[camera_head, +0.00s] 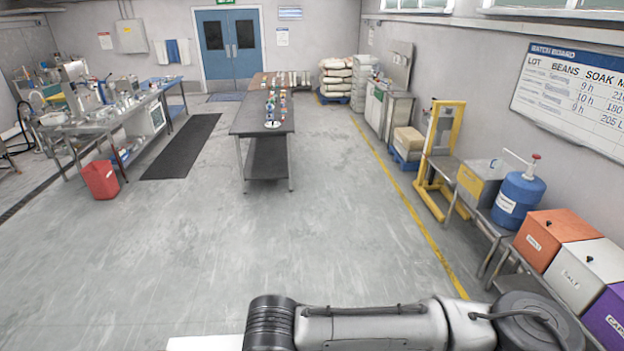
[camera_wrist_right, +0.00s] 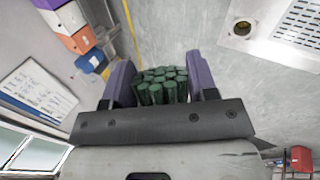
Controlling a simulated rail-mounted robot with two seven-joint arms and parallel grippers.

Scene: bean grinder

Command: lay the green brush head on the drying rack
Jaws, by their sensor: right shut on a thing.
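The green brush head (camera_wrist_right: 162,88), a cluster of dark green bristle tufts, shows in the right wrist view between the two purple-grey fingers of my right gripper (camera_wrist_right: 159,66). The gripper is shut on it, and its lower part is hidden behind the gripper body. At the upper right of that view is a steel surface with a round hole and a slotted panel (camera_wrist_right: 300,22), apart from the brush head; I cannot tell whether this is the drying rack. My left gripper is in neither view.
In the head view a long dark table (camera_head: 262,117) with small items stands mid-room. A cluttered steel bench (camera_head: 112,112) and red container (camera_head: 100,180) are at left. Coloured bins (camera_head: 543,236) and a blue drum (camera_head: 517,200) line the right. The floor between is open.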

